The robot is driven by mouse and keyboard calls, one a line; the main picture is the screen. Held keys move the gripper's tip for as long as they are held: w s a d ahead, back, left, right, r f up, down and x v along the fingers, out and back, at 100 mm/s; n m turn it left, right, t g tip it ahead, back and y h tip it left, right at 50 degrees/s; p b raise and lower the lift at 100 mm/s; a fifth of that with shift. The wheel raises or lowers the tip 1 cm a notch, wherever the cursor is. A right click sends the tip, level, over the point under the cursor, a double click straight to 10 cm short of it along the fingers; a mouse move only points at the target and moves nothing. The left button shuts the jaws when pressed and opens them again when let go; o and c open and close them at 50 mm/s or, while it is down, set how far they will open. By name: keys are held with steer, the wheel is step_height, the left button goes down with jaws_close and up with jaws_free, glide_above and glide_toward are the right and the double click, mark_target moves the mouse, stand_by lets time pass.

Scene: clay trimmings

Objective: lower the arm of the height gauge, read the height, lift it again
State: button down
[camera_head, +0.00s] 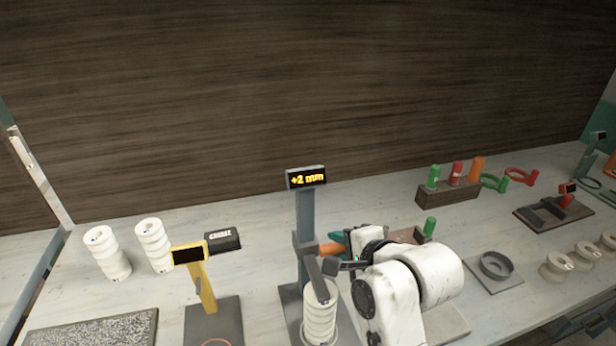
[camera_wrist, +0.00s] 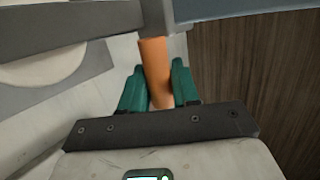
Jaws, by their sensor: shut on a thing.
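An orange handle (camera_head: 332,248) sticks out to the right of the arm. My gripper (camera_wrist: 158,88), with teal fingers, is shut on the orange handle (camera_wrist: 155,65). In the head view my arm partly hides the gripper.
A yellow gauge (camera_head: 203,285) with a dark display stands to the left. Two white ribbed pieces (camera_head: 107,252) and a black labelled block (camera_head: 222,240) are behind it. A textured grey slab (camera_head: 95,333) lies at front left. A holder (camera_head: 448,193) with coloured cylinders stands at the back right.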

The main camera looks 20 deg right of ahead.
steer(key=shift+s+f, duration=0.1)
steer(key=shift+f, duration=0.15)
step_height(320, 180, up, 10)
steer(key=p, duration=0.9)
steer(key=shift+f+p, duration=0.15)
steer(key=shift+p, duration=0.15)
steer(key=shift+f, duration=0.1)
steer(key=shift+c, duration=0.4)
jaws_free()
